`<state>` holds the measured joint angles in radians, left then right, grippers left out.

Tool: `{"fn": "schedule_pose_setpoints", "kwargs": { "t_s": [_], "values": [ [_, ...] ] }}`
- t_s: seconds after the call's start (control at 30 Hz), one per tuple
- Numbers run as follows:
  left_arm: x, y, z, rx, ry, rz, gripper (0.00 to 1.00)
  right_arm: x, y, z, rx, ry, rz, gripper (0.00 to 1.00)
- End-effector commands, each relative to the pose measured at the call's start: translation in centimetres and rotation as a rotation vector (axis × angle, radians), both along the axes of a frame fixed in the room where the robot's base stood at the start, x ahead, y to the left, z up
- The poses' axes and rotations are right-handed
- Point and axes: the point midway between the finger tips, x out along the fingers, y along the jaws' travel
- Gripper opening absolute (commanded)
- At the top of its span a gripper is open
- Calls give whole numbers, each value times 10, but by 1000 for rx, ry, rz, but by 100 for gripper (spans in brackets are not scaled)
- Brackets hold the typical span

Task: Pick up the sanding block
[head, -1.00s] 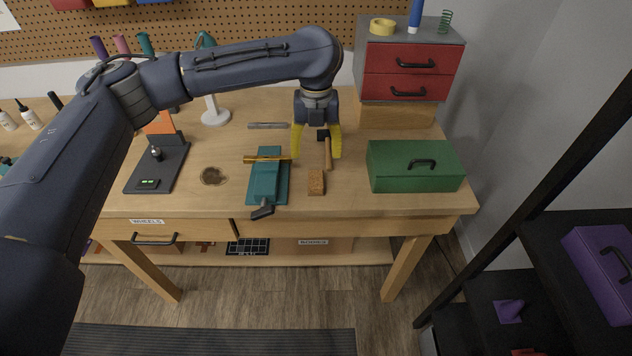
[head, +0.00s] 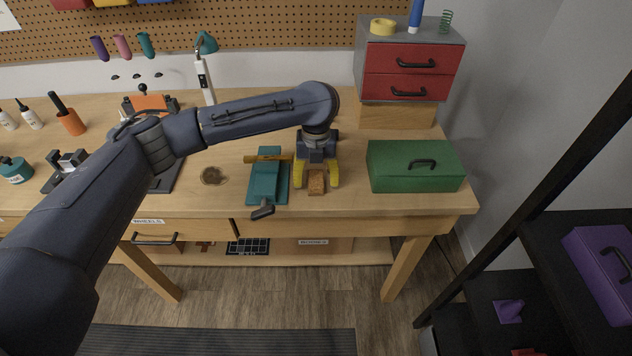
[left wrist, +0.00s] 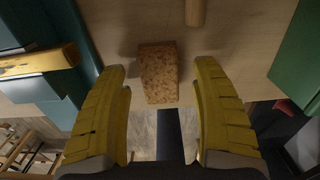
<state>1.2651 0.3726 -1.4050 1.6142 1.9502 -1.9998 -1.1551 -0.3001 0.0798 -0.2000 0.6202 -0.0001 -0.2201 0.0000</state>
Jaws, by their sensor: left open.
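The sanding block (head: 316,183) is a small speckled brown-orange block near the front edge of the wooden workbench. My left gripper (head: 316,184) is open, its yellow fingers on either side of the block in the head view. In the left wrist view the block (left wrist: 158,74) lies ahead between the lines of the two fingers (left wrist: 161,78), with a gap on each side. I see no contact. My right gripper is not in view.
A green toolbox (head: 415,167) is to the right. A wooden handle (left wrist: 196,12) lies close to the block. The workbench front edge (head: 350,212) is near.

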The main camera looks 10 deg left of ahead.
Motion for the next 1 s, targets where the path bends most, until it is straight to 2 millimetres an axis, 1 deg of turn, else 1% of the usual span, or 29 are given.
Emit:
{"fn": "schedule_pose_setpoints", "kwargs": {
  "t_s": [0.03, 0.13, 0.43, 0.47, 0.9, 1.0],
  "values": [
    [0, 0, -6, 0, 2, 0, 65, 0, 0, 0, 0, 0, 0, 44],
    [0, 0, -12, -1, 1, 0, 65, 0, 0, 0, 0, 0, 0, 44],
    [0, 0, -14, -1, -1, 0, 65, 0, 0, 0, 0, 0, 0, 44],
    [0, 0, -14, -1, -1, 0, 67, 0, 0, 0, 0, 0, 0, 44],
    [0, 0, -14, 0, 0, 0, 16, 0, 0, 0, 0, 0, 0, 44],
    [0, 0, -14, 0, 0, 0, 7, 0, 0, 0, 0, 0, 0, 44]
  ]
}}
